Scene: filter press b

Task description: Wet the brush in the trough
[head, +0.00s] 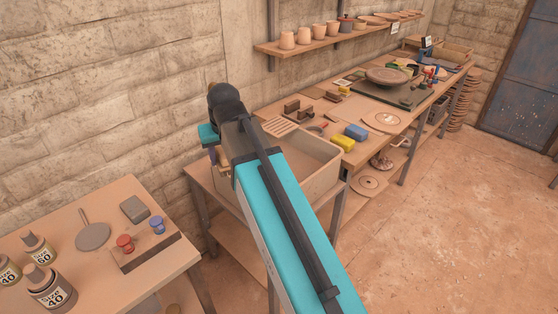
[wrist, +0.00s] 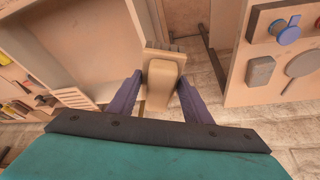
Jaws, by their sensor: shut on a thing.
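The trough (head: 318,183) is a tan open box on a wooden stand in the middle of the head view, partly hidden by my teal arm. Its inside and near wall also show in the wrist view (wrist: 85,38) at upper left. My gripper (wrist: 159,88) has purple fingers shut on the tan wooden brush (wrist: 162,82), whose wider end points up in the wrist view. The brush is beside the trough's end wall, apparently outside it; its height is unclear. In the head view my arm hides most of the gripper and brush.
A slatted board (head: 284,126) lies at the trough's far corner. A left table (head: 95,205) holds bottles, a grey block and small red and blue items. A right bench (head: 350,100) holds sponges and a wheel. The floor at right is clear.

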